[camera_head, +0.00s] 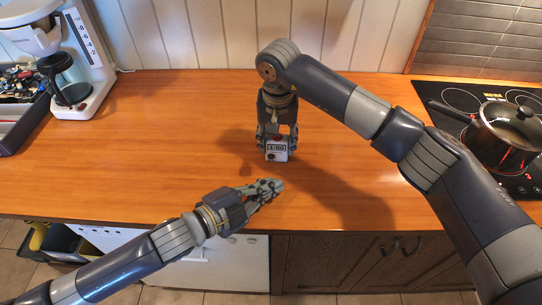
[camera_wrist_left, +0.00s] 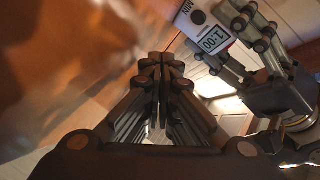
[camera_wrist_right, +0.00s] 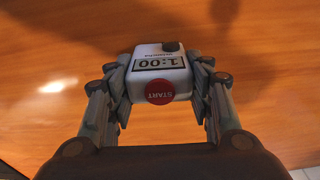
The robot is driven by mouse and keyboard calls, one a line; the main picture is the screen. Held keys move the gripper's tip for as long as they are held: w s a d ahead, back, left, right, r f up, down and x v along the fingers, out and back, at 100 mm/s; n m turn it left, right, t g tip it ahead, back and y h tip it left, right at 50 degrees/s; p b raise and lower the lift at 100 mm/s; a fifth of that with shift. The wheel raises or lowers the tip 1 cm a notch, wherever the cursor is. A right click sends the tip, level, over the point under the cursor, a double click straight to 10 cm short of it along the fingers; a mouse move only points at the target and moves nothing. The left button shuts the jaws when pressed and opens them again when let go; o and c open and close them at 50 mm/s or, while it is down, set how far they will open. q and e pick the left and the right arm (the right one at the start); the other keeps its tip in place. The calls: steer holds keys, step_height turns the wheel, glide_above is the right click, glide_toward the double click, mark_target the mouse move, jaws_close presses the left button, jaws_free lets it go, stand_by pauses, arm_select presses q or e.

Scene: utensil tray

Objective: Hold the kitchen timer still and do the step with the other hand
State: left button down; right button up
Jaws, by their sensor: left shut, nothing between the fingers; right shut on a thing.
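The kitchen timer (camera_head: 277,151) is a small white box on the wooden counter, with a display reading 1:00. In the right wrist view the timer (camera_wrist_right: 160,79) shows a red START button (camera_wrist_right: 160,91) and a dark knob (camera_wrist_right: 171,46). My right gripper (camera_head: 277,140) reaches down from above and is shut on the timer's two sides. It also shows in the left wrist view beside the timer (camera_wrist_left: 209,28), where a dark MIN button (camera_wrist_left: 198,17) is visible. My left gripper (camera_head: 279,185) is shut and empty, low over the counter's front part, apart from the timer and nearer the front edge.
A coffee maker (camera_head: 84,60) and a grey utensil tray (camera_head: 22,120) stand at the left. A pot (camera_head: 505,125) sits on the black cooktop (camera_head: 450,95) at the right. The wooden counter (camera_head: 150,150) is clear left of the timer.

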mark_target(270, 175)
arm_select(q)
steer(key=shift+s, duration=0.1)
stand_by(0.3)
steer(key=shift+s+a, duration=0.1)
steer(key=shift+s, duration=1.8)
steer(key=shift+w+d, duration=0.15)
steer(key=shift+w, duration=2.1)
steer(key=shift+w+d, duration=0.1)
steer(key=shift+w, duration=2.1)
steer(key=shift+w, duration=0.15)
steer(key=shift+w, duration=0.3)
